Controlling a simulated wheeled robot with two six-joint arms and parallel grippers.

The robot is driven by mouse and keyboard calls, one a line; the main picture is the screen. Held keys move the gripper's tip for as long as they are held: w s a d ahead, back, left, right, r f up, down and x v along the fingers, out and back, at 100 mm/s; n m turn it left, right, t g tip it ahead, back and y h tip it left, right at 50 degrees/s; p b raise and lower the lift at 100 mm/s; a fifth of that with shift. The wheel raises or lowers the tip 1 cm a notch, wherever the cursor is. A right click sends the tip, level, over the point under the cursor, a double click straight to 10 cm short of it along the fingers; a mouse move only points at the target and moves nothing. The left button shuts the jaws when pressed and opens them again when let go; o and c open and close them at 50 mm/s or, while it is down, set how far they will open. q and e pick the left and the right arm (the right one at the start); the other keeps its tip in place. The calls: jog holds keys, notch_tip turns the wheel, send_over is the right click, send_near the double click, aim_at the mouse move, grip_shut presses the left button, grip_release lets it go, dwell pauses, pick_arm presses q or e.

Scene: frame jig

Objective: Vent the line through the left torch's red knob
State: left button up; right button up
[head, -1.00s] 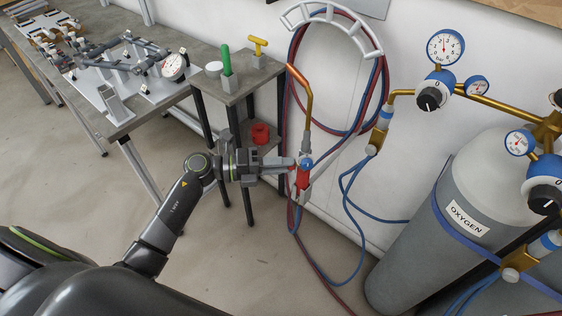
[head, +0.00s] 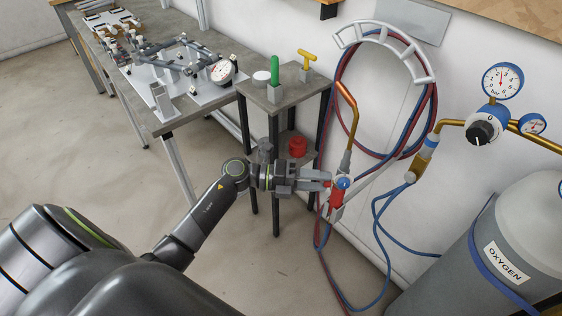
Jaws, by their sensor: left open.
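The left torch (head: 347,160) hangs upright below the white hose rack, with a copper neck and hoses running down from it. Its red knob (head: 336,197) faces my left gripper, and a blue knob (head: 344,183) sits beside it. My left gripper (head: 328,180) is open, with its fingertips right at the red knob. I cannot tell whether the fingers touch it. My right gripper is out of view.
A small stand (head: 262,97) with a green-handled tool and a yellow T-handle is behind my left arm. A red object (head: 298,146) lies on its lower shelf. The oxygen cylinder (head: 505,250) stands at right. Red and blue hoses (head: 388,240) hang along the wall.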

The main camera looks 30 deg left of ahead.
pick_arm(q)
jog(key=f+b+v, duration=0.1)
jog(key=b+v, duration=0.2)
jog(key=v, duration=1.4)
jog(key=shift+a+r+b, duration=0.15)
jog(key=shift+r+b, duration=0.2)
jog(key=shift+r, duration=0.1)
jog(key=shift+s, duration=0.1)
